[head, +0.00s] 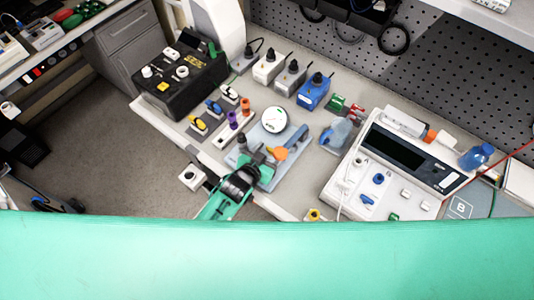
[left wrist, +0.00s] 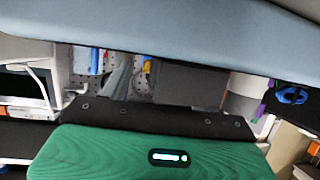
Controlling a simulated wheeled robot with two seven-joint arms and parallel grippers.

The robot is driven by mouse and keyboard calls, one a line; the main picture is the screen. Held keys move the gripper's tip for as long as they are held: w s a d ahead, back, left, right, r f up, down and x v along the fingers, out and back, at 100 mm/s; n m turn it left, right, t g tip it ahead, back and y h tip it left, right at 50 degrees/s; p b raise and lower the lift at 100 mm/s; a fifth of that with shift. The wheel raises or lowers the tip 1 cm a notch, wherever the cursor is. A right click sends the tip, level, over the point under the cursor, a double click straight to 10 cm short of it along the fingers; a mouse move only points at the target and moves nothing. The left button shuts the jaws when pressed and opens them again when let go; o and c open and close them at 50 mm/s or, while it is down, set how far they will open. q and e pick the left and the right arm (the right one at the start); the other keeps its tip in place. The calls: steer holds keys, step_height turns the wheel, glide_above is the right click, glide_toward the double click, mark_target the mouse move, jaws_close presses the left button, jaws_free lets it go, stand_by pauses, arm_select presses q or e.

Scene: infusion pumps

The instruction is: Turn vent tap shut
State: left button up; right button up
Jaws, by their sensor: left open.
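A grey plate (head: 297,156) near the middle of the bench carries a round white dial (head: 274,120) and an orange tap-like handle (head: 279,153). No label reading "vent" is legible, so I cannot tell for sure that this handle is the vent tap. My left gripper (head: 257,161) is open over the front left of the plate, just left of the orange handle. Whether it touches the handle is unclear. In the left wrist view, a grey-blue bar crosses the top and the orange handle cannot be made out. My right gripper is not in view.
A white pump console (head: 385,180) with a dark screen stands to the right. A black box (head: 181,82) stands at the back left. Several small blocks with knobs, one a blue block (head: 313,92), line the back. A perforated panel (head: 345,60) rises behind the bench.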

arm_select(q)
steer(key=shift+s+a, duration=0.25)
steer(key=shift+s, duration=0.15)
steer(key=b+v, duration=0.4)
steer(key=v, duration=0.9)
steer(key=shift+r, duration=0.2)
steer(key=shift+w+d, duration=0.1)
